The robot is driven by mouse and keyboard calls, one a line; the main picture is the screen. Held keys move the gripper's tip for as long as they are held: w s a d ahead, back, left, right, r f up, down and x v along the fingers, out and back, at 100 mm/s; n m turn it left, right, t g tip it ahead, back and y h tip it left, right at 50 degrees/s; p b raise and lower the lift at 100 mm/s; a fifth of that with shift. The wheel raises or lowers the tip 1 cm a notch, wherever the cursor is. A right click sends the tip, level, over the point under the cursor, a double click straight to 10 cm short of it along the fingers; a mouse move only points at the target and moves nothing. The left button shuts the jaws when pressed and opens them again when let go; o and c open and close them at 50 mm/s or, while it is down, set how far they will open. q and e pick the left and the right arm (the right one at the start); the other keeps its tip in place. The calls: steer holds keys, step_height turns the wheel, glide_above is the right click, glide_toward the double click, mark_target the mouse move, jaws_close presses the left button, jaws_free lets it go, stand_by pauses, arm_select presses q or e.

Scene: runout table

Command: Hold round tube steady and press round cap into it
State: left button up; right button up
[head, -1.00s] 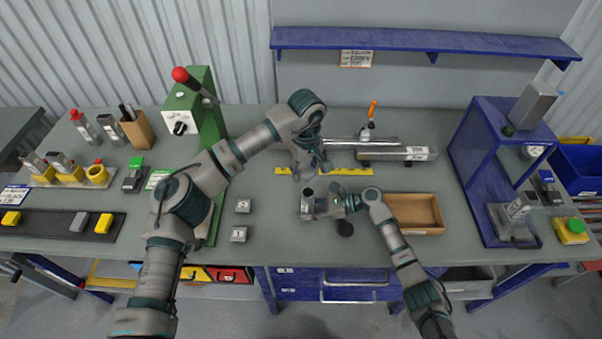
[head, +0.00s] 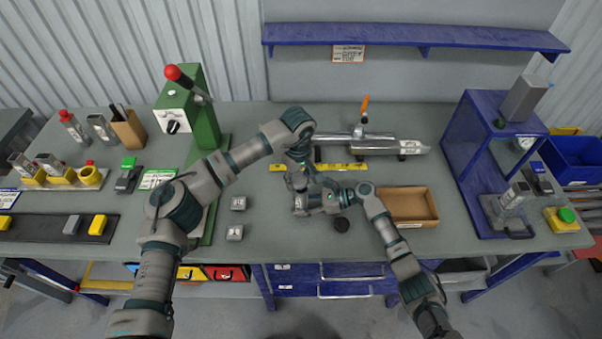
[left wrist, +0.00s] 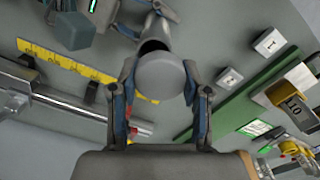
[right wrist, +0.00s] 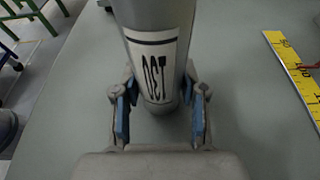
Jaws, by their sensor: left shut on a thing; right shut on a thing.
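My left gripper (head: 298,168) is shut on the round cap (left wrist: 160,75), a plain grey disc in the left wrist view. The round tube (right wrist: 155,20) is grey with a white lettered label and stands between the fingers of my right gripper (right wrist: 158,110), which is shut on it. In the left wrist view the tube (left wrist: 158,27) shows behind the cap, with part of its dark mouth uncovered beside the cap's edge. The cap is at the mouth, not flush in it; I cannot tell whether they touch. In the head view the grippers largely hide both parts.
A dark round disc (head: 342,225) lies on the table right of the tube. A cardboard tray (head: 437,207) is farther right. Two small grey blocks (head: 238,203) (head: 235,233) lie left. A yellow ruler (head: 350,167) and a metal rail fixture (head: 400,147) lie behind.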

arm_select(q)
steer(key=shift+a+f, duration=0.1)
steer(key=shift+a, duration=0.2)
steer(key=shift+d, duration=0.2)
steer(key=shift+d, duration=0.5)
steer(key=shift+a, duration=0.1)
stand_by(0.6)
steer(key=shift+f, duration=0.8)
stand_by(0.4)
steer(key=shift+r, duration=0.6)
stand_by(0.4)
